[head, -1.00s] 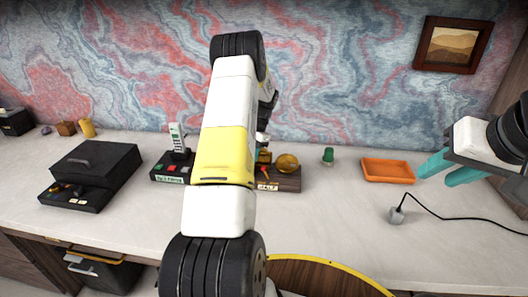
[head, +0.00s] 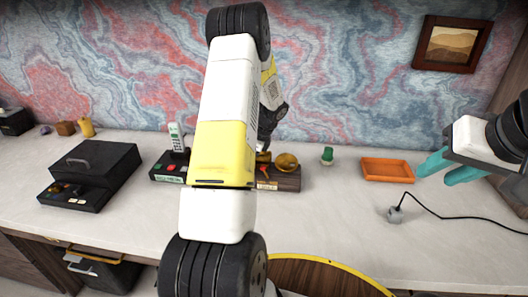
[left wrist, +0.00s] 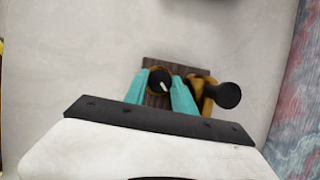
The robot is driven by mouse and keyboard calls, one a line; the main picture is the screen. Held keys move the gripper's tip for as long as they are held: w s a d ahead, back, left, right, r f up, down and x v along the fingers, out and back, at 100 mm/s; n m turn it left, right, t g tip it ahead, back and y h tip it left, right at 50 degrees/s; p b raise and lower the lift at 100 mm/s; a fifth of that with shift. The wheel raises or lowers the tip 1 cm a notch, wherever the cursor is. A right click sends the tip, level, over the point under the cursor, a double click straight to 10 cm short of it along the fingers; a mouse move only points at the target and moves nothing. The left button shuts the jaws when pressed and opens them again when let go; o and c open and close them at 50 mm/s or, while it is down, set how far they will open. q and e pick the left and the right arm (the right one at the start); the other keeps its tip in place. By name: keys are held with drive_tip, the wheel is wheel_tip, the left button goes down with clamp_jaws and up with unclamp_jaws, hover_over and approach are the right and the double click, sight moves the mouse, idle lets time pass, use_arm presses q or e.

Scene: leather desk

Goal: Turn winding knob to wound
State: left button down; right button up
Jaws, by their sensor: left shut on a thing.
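The winding knob (left wrist: 158,84) is a round dark knob with a white pointer mark and a brass-coloured rim, on a dark wooden base (left wrist: 150,64). In the left wrist view my left gripper (left wrist: 163,82) has its teal fingers on either side of the knob, shut on it. In the head view my left arm hides the knob and the left gripper; the right part of the wooden base (head: 290,181) shows, with a brass round part (head: 287,162) and a small label. My right gripper (head: 443,170) is open and empty above the desk's right side.
A device with a handset (head: 176,138) stands just left of my left arm, and a black box (head: 95,165) further left. An orange tray (head: 388,170), a green object (head: 327,155) and a grey plug with cable (head: 395,215) lie right. The front desk is clear.

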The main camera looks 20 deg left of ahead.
use_arm(q)
drive_tip(key=shift+m+t, duration=0.5)
drive_tip(key=shift+m, duration=1)
drive_tip(key=c, duration=1)
unclamp_jaws()
drive_tip(key=shift+c, duration=0.2)
